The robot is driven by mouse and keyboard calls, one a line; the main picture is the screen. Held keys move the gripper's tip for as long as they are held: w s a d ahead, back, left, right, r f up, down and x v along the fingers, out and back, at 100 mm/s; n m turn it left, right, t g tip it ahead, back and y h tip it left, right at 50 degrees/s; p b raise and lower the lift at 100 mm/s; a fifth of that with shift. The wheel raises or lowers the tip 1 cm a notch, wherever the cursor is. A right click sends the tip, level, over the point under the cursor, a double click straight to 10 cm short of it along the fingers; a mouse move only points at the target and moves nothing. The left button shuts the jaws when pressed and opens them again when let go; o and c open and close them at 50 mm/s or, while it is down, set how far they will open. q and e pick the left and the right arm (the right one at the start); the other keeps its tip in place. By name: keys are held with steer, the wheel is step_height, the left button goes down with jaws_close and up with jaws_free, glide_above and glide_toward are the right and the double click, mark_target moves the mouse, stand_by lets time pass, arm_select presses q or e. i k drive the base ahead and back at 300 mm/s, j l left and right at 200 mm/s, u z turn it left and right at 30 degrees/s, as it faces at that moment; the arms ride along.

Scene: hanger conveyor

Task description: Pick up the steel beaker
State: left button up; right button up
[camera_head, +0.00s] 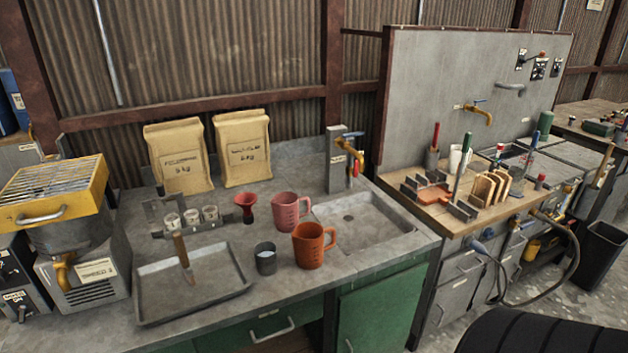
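The steel beaker (265,258) is a small grey metal cup standing upright on the grey worktop. It is just left of an orange measuring jug (313,246) and right of a metal tray. Its open top shows and nothing covers it. Neither of my grippers is in view.
A pink jug (290,211) and a red funnel (245,207) stand behind the beaker. A shallow sink (380,232) with a tap lies to the right. Free worktop lies in front of the beaker.

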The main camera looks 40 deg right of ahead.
mark_target(266, 253)
steer(key=z, duration=1.6)
steer(key=k+l+u, duration=0.1)
steer(key=l+u, duration=0.25)
steer(key=k+l+u, duration=0.1)
steer(key=l+u, duration=0.25)
steer(key=k+l+u, duration=0.2)
steer(key=l+u, duration=0.15)
steer(key=l, duration=0.1)
